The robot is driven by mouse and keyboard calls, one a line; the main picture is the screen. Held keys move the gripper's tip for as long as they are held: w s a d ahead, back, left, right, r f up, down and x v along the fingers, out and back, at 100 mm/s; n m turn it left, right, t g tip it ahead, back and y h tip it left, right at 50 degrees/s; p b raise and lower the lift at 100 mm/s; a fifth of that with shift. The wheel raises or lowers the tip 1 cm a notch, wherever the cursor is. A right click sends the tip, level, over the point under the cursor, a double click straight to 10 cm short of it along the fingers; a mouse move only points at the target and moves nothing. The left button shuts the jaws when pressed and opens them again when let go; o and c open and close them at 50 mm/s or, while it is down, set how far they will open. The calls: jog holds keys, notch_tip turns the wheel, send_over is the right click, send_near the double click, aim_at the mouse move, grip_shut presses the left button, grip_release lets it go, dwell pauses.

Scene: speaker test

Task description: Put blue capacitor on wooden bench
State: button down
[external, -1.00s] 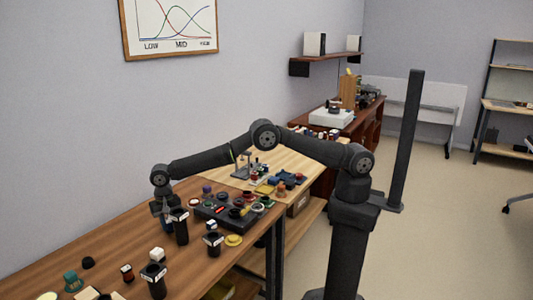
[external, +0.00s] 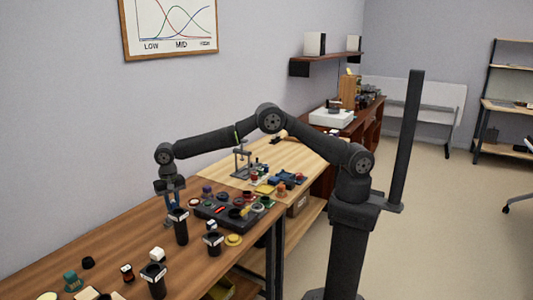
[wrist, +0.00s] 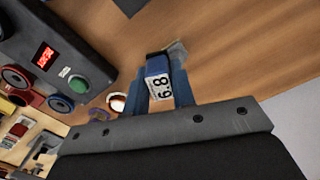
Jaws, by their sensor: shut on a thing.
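The blue capacitor (wrist: 157,68), with a white label reading 6.8, sits between my gripper's fingers in the wrist view. My gripper (external: 173,203) is shut on it, above the brown wooden bench (external: 105,244) in the external view. The capacitor appears clear of the bench top there, just behind a tall black cylinder with a white label (external: 181,228), and is small and partly hidden. A lighter wooden bench (external: 222,170) stands behind the brown one, and a reddish-brown bench (external: 374,121) is farther back.
A dark device with a red display (wrist: 44,58) is beside my gripper; its box (external: 210,214) carries several small parts. More black cylinders (external: 153,279) and loose parts crowd the front of the brown bench. Small equipment (external: 287,180) stands on the lighter bench. Bare wood shows at the brown bench's left.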

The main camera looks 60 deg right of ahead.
jog(key=w+d+r+n, duration=0.1)
jog(key=w+d+r, duration=0.1)
jog(key=d, duration=1.3)
jog(key=w+d+r+n, duration=0.1)
jog(key=w+d+r, duration=0.1)
jog(key=d, duration=1.4)
jog(key=s+d+f+n, duration=0.1)
jog(key=s+d, duration=0.3)
jog(key=d, duration=0.5)
jog(key=s+d+f+n, duration=0.1)
jog(key=s+d, duration=0.4)
jog(key=d, duration=0.5)
jog(key=shift+s+d+f, duration=0.15)
jog(key=shift+d, duration=0.15)
